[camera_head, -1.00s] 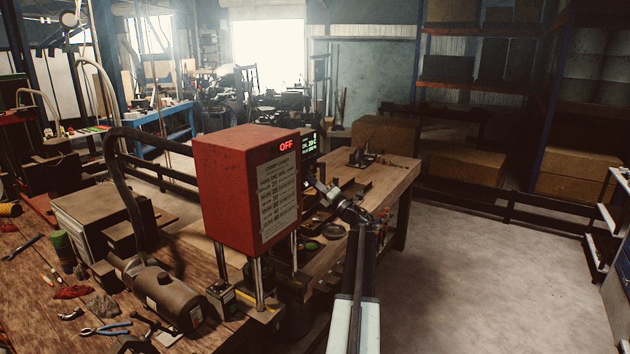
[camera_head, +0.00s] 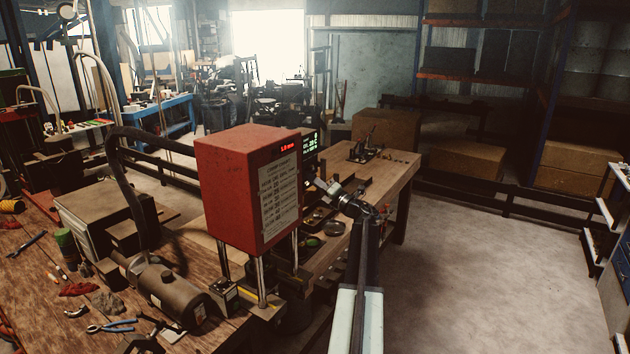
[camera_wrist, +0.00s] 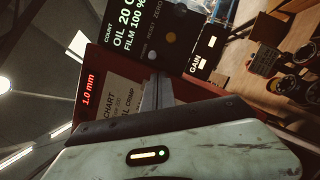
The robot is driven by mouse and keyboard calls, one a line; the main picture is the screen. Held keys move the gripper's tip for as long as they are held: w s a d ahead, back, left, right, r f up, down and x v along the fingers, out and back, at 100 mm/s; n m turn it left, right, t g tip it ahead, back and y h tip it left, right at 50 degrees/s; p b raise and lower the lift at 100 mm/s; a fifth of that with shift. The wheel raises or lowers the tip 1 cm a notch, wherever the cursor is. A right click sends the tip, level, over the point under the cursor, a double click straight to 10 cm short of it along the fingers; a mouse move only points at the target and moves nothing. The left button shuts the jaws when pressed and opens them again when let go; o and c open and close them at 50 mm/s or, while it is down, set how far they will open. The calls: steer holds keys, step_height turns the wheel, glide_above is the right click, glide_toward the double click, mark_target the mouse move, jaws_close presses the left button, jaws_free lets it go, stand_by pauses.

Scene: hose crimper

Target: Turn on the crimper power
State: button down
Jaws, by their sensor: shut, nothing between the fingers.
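The red crimper (camera_head: 235,190) stands on the wooden bench in the head view. Its small red display (camera_head: 289,148) is lit; in the wrist view the display (camera_wrist: 90,91) reads "1.0 mm". A black control panel (camera_wrist: 150,30) with white text and small round buttons sits beside it. My gripper (camera_head: 318,185) is at the panel side of the crimper. In the wrist view my gripper's fingers (camera_wrist: 158,85) are shut and empty, with their tips close to the panel's lower edge. I cannot tell whether they touch it.
A dark cylindrical motor (camera_head: 170,290) and hand tools (camera_head: 110,327) lie on the bench at left. Another wooden bench top (camera_head: 385,180) with small parts extends behind my arm. The floor at right (camera_head: 490,250) is clear. Shelves (camera_head: 480,75) stand at the back right.

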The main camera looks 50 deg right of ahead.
steer(key=s+a+p, duration=0.1)
steer(key=s+a, duration=0.2)
steer(key=s, duration=0.7)
steer(key=shift+s+a+r, duration=0.25)
steer(key=shift+s, duration=0.05)
